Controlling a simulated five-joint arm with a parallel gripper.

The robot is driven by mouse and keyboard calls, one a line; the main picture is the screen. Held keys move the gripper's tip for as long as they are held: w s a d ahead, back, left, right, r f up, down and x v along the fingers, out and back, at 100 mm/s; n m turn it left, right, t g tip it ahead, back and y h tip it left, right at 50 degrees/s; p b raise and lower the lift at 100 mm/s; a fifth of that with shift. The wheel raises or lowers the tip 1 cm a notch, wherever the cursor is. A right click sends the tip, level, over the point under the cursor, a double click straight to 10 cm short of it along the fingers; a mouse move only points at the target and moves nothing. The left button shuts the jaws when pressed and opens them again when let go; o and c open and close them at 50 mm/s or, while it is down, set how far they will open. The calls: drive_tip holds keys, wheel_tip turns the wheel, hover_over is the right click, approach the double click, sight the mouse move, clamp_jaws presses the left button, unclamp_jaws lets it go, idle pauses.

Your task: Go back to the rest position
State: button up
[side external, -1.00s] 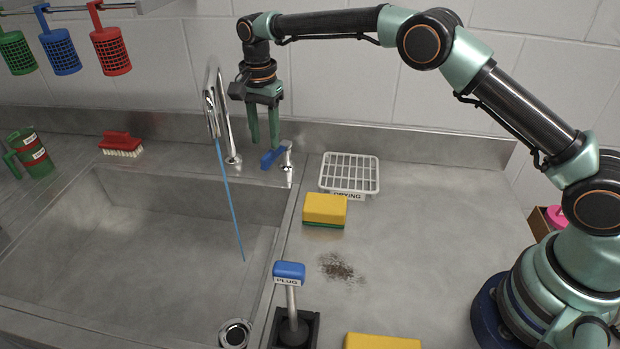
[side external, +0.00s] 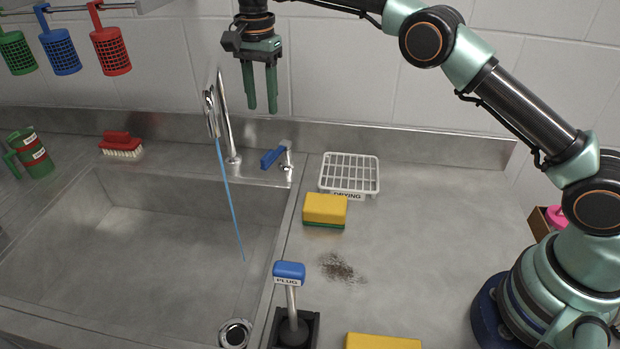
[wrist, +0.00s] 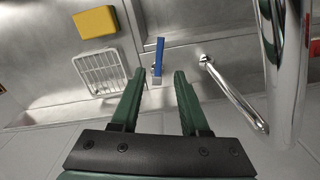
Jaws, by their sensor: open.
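My gripper (side external: 261,108) is open and empty in the side view, held in the air above the back edge of the sink. Its two green fingers point down. They also show apart, with nothing between them, in the wrist view (wrist: 166,76). Below the fingers is the tap's blue lever (side external: 273,157), apart from them; it also shows in the wrist view (wrist: 159,55). A thin blue stream of water (side external: 229,200) runs from the chrome tap (side external: 226,120) into the sink (side external: 150,235).
A drying rack (side external: 349,174) and a yellow sponge (side external: 325,209) lie right of the sink. A blue-topped plug (side external: 289,272) stands in front, near a dark stain (side external: 340,268). Coloured baskets (side external: 110,52) hang at upper left. The tap's spout rises close to my gripper's left.

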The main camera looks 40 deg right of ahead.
drive_tip(key=s+d+r+n+t, duration=0.3)
drive_tip(key=s+d+r+n, duration=0.3)
drive_tip(key=s+d+r, duration=0.45)
drive_tip(key=s+d+f+n+t, duration=0.1)
drive_tip(key=s+d+f+n, duration=0.1)
drive_tip(key=s, duration=0.6)
drive_tip(key=s+d+f+n+t, duration=0.1)
drive_tip(key=s+f+n, duration=0.3)
drive_tip(key=s, duration=0.4)
drive_tip(key=shift+s+d+t, duration=0.2)
drive_tip(key=shift+d+t, duration=0.1)
drive_tip(key=shift+d, duration=0.45)
